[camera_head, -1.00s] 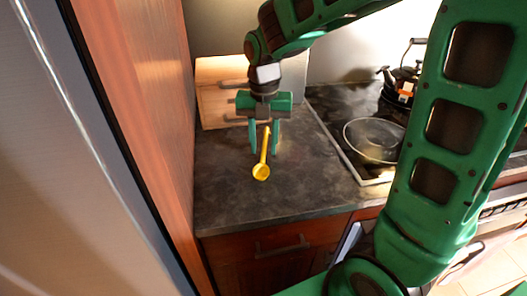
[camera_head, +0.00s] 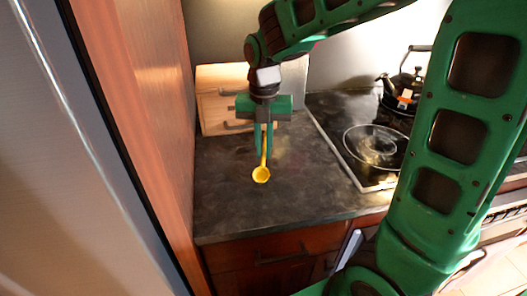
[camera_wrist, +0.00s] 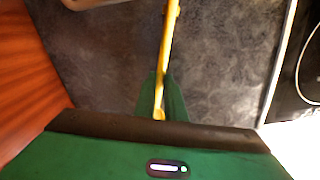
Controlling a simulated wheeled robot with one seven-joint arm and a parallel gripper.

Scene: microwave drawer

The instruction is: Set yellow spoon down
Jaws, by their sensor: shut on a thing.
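The yellow spoon (camera_head: 261,174) hangs from my gripper (camera_head: 264,150) over the dark countertop (camera_head: 300,205), bowl end lower and toward the viewer. My gripper points down, with its fingers close together on the spoon's handle. In the wrist view the spoon's yellow handle (camera_wrist: 167,50) runs up from between the green fingers (camera_wrist: 162,100). I cannot tell whether the spoon's bowl touches the counter.
Wooden boards (camera_head: 215,105) lean at the back of the counter. A cooktop (camera_head: 345,145) with a glass lid (camera_head: 375,146) and a kettle (camera_head: 402,90) is to the right. A tall wooden panel (camera_head: 135,110) bounds the left. The counter's front is clear.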

